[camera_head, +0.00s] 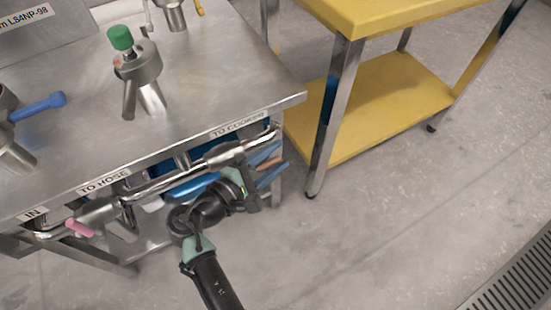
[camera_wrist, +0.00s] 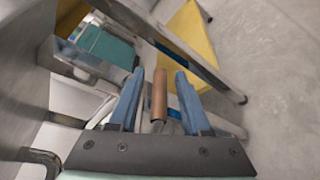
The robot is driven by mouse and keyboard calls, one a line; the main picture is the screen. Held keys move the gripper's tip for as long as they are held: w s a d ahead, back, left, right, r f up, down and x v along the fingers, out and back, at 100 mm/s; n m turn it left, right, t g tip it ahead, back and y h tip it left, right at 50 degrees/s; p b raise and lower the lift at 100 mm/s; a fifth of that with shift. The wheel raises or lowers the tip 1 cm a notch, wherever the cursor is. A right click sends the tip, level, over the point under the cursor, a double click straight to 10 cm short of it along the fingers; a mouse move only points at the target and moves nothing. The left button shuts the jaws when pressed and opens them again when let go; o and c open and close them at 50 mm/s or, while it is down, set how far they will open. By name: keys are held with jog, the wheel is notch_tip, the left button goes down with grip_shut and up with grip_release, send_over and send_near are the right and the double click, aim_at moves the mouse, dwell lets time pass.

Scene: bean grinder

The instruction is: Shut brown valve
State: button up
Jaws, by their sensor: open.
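The brown valve handle (camera_wrist: 159,96) is a short copper-brown cylinder on a metal stem. In the wrist view it stands between the two blue fingers of my gripper (camera_wrist: 160,74), with a visible gap on each side. My gripper is open, and the fingers straddle the handle without gripping it. My wrist hides much of the valve body there.
A metal pipe (camera_head: 160,184) runs below the steel counter edge (camera_head: 100,172). A pink handle (camera_head: 79,228) is at its left. A blue handle (camera_head: 40,107) and a green knob (camera_head: 120,38) are on the counter. A yellow table (camera_head: 375,105) stands right; floor (camera_head: 390,220) is open in front.

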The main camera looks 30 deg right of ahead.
jog(key=shift+w+d, duration=0.1)
jog(key=shift+d, duration=0.1)
grip_shut()
jog(key=shift+a, duration=0.1)
dwell(1.2)
